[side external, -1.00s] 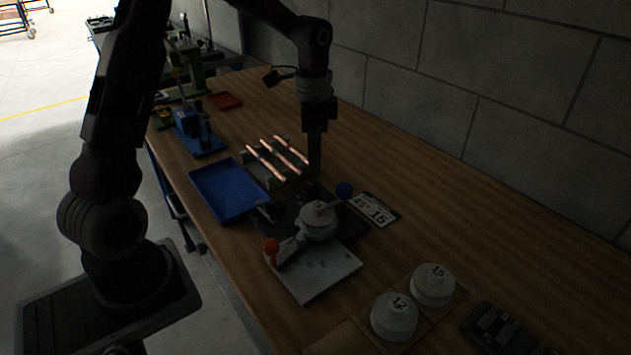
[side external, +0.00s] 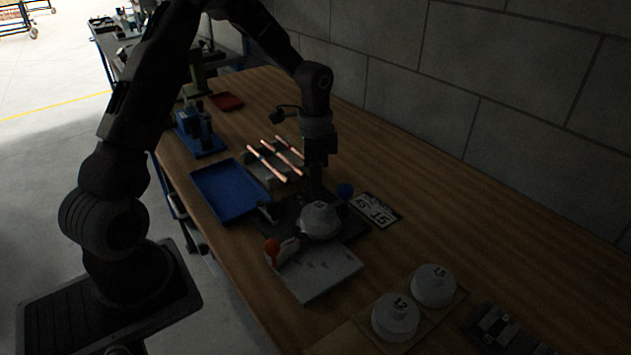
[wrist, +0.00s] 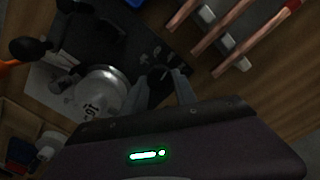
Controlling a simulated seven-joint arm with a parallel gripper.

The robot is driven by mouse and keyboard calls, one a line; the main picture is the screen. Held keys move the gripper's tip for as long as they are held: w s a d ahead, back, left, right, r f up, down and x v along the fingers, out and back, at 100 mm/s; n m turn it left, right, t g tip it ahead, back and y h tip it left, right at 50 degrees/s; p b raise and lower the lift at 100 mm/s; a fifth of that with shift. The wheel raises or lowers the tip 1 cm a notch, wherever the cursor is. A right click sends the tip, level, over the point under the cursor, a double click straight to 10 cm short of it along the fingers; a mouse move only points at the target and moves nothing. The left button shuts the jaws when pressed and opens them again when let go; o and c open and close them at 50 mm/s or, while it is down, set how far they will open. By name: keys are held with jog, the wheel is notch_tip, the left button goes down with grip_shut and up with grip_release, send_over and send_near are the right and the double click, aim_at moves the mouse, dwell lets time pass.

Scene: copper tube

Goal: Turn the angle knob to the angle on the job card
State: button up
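The job card (side external: 376,210) lies flat behind the bender and reads about "45° 15", small and dim. The bender has a dark base (side external: 350,229) and a pale round former (side external: 319,222), which also shows in the wrist view (wrist: 102,92). My gripper (side external: 316,192) is low over the bender's back edge, behind the former. In the wrist view its two fingers (wrist: 160,82) are apart, with a small dark part (wrist: 158,70) near the gap. I cannot tell whether this is the angle knob or whether the fingers touch it. Pale marks (wrist: 152,54) show beside it.
Copper tubes (side external: 267,162) lie on a grey rack close behind my gripper. A blue tray (side external: 229,190) is to the left. Two spare formers (side external: 434,286) stand at the front right.

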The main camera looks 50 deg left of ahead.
grip_shut()
jog(key=n, duration=0.2)
jog(key=shift+n, duration=2.9)
jog(key=shift+r, duration=0.1)
jog(key=o, duration=1.1)
grip_release()
jog(key=shift+c, duration=0.2)
